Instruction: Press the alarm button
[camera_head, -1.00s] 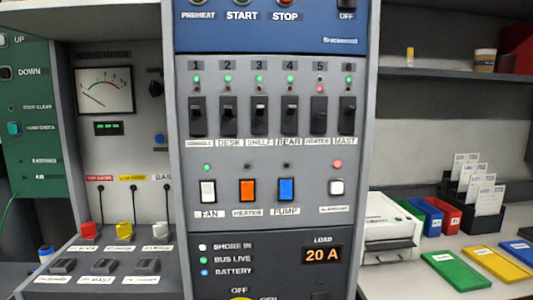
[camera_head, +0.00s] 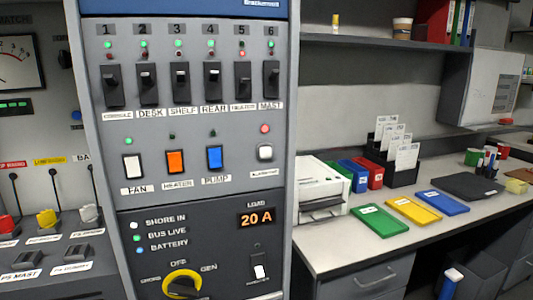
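A grey central panel (camera_head: 190,128) fills the left half of the head view. On its right side, a small white rocker or button (camera_head: 265,152) sits below a lit red lamp (camera_head: 265,128). Its label (camera_head: 264,174) is too blurred to read surely, so I cannot tell if it is the alarm button. Left of it are the white FAN switch (camera_head: 133,166), orange HEATER switch (camera_head: 175,162) and blue PUMP switch (camera_head: 214,157). Neither of my grippers shows.
Numbered black breakers (camera_head: 181,82) run above these switches. Right of the panel, a desk (camera_head: 350,245) bears a white printer (camera_head: 318,190) and a green tray (camera_head: 381,220).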

